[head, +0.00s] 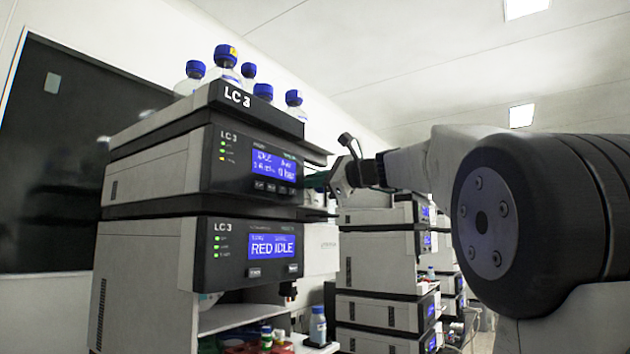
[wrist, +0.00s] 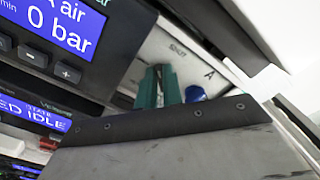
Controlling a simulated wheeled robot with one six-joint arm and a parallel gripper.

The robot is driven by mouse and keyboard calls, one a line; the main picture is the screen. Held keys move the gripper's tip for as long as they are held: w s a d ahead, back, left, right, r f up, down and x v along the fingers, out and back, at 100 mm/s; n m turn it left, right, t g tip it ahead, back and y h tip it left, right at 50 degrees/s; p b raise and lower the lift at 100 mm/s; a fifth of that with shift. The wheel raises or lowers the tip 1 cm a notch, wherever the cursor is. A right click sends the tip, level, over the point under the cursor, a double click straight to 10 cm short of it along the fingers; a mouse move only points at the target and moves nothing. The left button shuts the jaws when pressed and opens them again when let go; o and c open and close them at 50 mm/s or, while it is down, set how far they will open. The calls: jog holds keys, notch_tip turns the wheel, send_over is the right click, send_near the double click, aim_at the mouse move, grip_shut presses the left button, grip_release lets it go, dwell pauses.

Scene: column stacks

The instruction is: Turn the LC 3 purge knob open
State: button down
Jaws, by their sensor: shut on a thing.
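The LC 3 stack (head: 248,165) stands at the left of the head view, with its name on the top tray. My gripper (head: 316,181) reaches in from the right to that module's right side. In the wrist view, its green fingers (wrist: 159,86) are close together against a pale panel marked SHUT and A. They are shut on the purge knob, which they mostly hide. A round blue part (wrist: 195,94) shows just right of the fingers.
Blue-capped bottles (head: 226,62) stand on top of the stack. The lower LC 3 module (head: 248,252) reads RED IDLE. More instrument stacks (head: 385,275) stand behind, below my arm. A dark overhanging edge (wrist: 215,30) is close above the fingers in the wrist view.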

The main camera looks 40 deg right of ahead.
jog(key=shift+a+f+n, duration=0.1)
jog(key=shift+f+n, duration=0.1)
jog(key=shift+n, duration=1.6)
jog(key=shift+f+n, duration=0.15)
jog(key=shift+n, duration=1.65)
jog(key=c, duration=1.5)
grip_release()
jog(key=shift+c, duration=0.2)
jog(key=shift+s, duration=0.1)
jog(key=v, duration=0.7)
jog(key=shift+s, duration=0.3)
jog(key=shift+r, duration=0.1)
